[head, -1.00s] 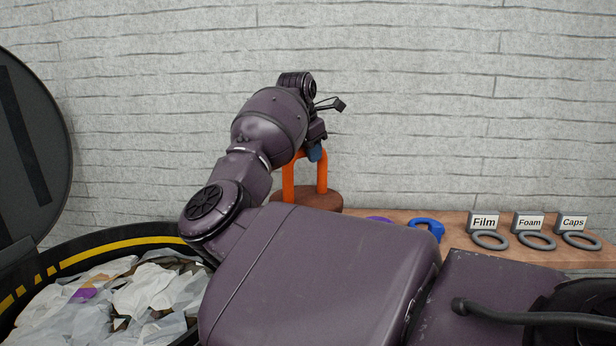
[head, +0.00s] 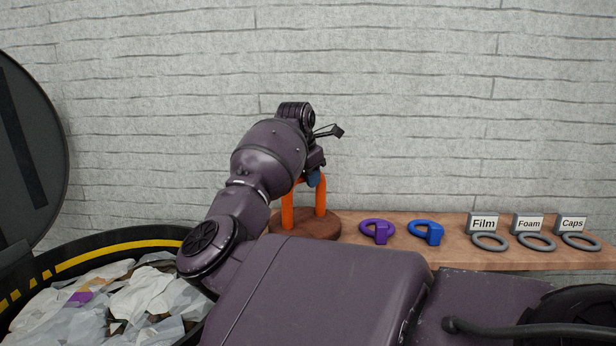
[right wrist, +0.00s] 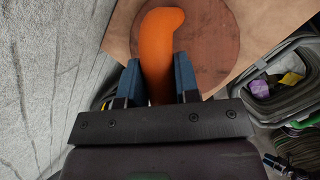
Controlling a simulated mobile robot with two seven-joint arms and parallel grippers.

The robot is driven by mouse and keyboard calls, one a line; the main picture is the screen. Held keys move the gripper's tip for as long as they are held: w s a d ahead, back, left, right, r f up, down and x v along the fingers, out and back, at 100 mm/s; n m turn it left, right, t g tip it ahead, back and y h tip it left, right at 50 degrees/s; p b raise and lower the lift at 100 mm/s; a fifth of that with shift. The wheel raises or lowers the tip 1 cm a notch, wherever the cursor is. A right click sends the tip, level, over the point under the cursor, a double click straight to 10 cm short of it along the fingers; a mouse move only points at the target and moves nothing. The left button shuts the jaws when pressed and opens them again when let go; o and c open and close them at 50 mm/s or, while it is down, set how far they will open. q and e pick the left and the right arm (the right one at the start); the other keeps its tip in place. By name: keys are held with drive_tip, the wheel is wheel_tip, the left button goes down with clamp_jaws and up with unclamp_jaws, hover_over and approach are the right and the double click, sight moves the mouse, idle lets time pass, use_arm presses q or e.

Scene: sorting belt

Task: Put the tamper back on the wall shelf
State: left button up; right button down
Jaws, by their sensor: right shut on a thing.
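The tamper has an orange looped handle (head: 320,197) and a round brown base (head: 322,226). My right gripper (head: 314,178) is shut on the top of the handle, its blue fingers on either side of it in the right wrist view (right wrist: 158,78). The tamper is upright, its base over the left end of the wooden wall shelf (head: 460,255). I cannot tell whether the base touches the shelf. In the right wrist view the brown base (right wrist: 212,45) lies below the handle, against the tan shelf (right wrist: 122,35). My left gripper is not in view.
A purple ring-shaped thing (head: 378,231) and a blue one (head: 427,232) lie on the shelf right of the tamper. Farther right are grey rings with Film (head: 484,223), Foam and Caps signs. A round bin (head: 110,257) of scraps stands lower left. The brick wall is behind.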

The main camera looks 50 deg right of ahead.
drive_tip(key=c, duration=0.8)
unclamp_jaws()
drive_tip(key=shift+c, duration=0.2)
drive_tip(key=p+v, duration=0.1)
drive_tip(key=v, duration=1.1)
drive_tip(key=shift+r, duration=0.1)
